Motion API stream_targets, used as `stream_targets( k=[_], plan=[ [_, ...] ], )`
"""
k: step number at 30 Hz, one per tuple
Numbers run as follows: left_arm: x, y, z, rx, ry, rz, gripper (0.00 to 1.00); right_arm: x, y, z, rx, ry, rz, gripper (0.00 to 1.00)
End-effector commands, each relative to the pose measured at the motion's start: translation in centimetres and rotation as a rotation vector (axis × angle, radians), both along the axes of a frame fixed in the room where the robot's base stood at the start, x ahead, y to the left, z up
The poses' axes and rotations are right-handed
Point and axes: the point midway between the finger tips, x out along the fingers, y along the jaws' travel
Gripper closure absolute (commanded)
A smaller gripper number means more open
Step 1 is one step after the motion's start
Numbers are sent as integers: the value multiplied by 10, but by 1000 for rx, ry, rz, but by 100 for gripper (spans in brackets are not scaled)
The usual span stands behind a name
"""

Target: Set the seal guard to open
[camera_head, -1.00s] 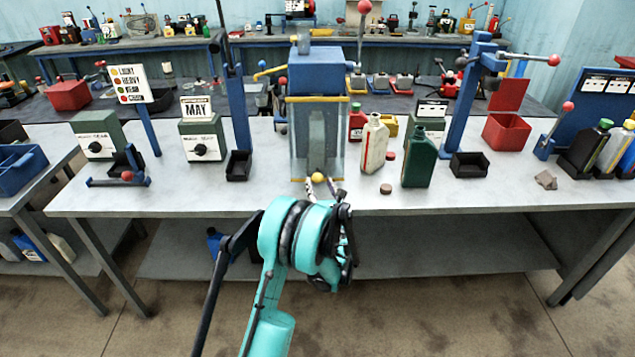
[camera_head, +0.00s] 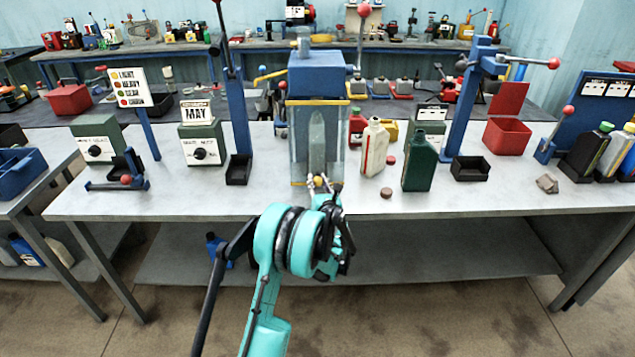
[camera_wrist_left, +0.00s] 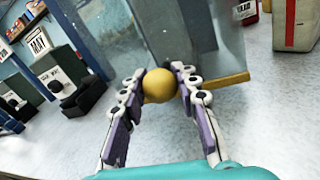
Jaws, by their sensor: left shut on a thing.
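The seal guard (camera_head: 299,150) is a clear panel with yellow edge strips on the front of a blue-topped machine (camera_head: 318,75). A pale bottle-like shape (camera_head: 317,135) shows behind the panel. A yellow ball knob (camera_wrist_left: 158,86) sits at the guard's lower edge, in front of a yellow strip (camera_wrist_left: 235,79) in the left wrist view. My left gripper (camera_head: 320,184) reaches up to it from the front. Its two fingers (camera_wrist_left: 160,92) are shut on the knob, one on each side. The guard appears to be down. My right gripper is not in view.
A cream bottle (camera_head: 374,148) and a green bottle (camera_head: 418,165) stand just right of the machine, near a brown cap (camera_head: 387,193). A blue lever post (camera_head: 236,110) and a MAY box (camera_head: 203,145) stand left. The table front left of the machine is clear.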

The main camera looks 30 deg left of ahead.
Motion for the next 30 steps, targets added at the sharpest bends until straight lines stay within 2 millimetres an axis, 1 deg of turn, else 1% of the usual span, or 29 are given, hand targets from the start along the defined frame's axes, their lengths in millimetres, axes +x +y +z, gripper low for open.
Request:
stream_targets(
  k=[5,8,11,14,17,24,30],
  plan=[
    [0,0,2,0,0,0,100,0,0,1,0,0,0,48],
    [0,0,11,0,0,0,100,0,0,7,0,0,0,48],
    [0,0,28,1,1,0,100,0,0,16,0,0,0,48],
    [0,0,52,1,0,0,100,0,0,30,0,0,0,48],
    [0,0,83,1,0,0,100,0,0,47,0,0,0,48],
    [0,0,166,1,0,0,100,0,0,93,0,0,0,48],
    [0,0,226,2,1,0,100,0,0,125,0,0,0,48]
  ],
)
